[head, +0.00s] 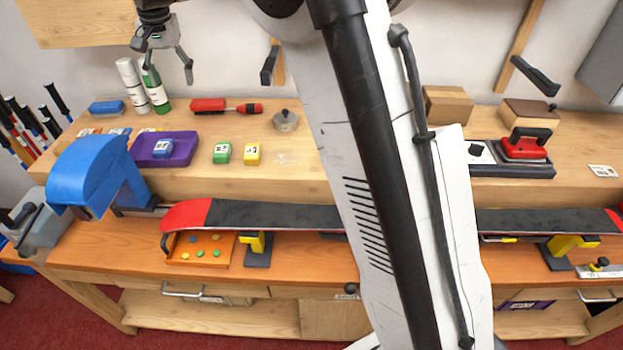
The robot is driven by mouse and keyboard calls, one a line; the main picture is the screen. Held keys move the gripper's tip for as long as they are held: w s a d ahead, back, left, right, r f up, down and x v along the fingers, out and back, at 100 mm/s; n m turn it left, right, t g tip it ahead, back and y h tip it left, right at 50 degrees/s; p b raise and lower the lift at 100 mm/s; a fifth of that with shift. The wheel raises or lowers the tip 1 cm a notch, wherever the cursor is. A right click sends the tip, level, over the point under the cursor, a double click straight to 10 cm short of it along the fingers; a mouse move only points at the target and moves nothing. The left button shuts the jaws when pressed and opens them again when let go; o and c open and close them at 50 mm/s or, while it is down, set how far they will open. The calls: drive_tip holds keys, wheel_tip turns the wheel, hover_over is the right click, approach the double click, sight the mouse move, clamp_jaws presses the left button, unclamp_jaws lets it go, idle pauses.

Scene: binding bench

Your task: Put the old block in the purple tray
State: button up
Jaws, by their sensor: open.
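The purple tray (186,151) sits on the upper shelf of the bench, left of centre. A blue block (163,149) with a white label is in the tray. A green block (222,153) and a yellow block (252,153), each with a white label, stand on the wood right of the tray. The labels are too small to read, so I cannot tell which block is the old one. My gripper (166,72) is open and empty, high above the shelf near the bottles at the back left.
A green bottle (156,90) and white bottles stand below my gripper. A red brush (226,106) and a grey lidded pot (286,121) lie behind the blocks. A blue curved guard (92,172) rises left of the tray. My arm hides the middle of the bench.

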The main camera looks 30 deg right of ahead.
drive_tip(key=s+d+r+n+t, duration=0.1)
drive_tip(key=s+d+r, duration=0.1)
drive_tip(key=s+d, duration=0.65)
drive_tip(key=s+d+r+n+t, duration=0.1)
drive_tip(key=s+d+r+t, duration=0.15)
drive_tip(key=s, duration=1.05)
drive_tip(key=s+d+f, duration=0.2)
drive_tip(key=s+f, duration=0.1)
drive_tip(key=s, duration=0.3)
drive_tip(key=s+d+f+n+t, duration=0.1)
drive_tip(key=s+f, duration=0.3)
drive_tip(key=s, duration=0.3)
drive_tip(key=s+d+f, duration=0.2)
drive_tip(key=s+f, duration=0.1)
drive_tip(key=s, duration=0.4)
drive_tip(key=shift+d+f+n+t, duration=0.15)
drive_tip(key=shift+d+n+t, duration=0.15)
drive_tip(key=shift+t, duration=0.05)
drive_tip(key=shift+s, duration=0.1)
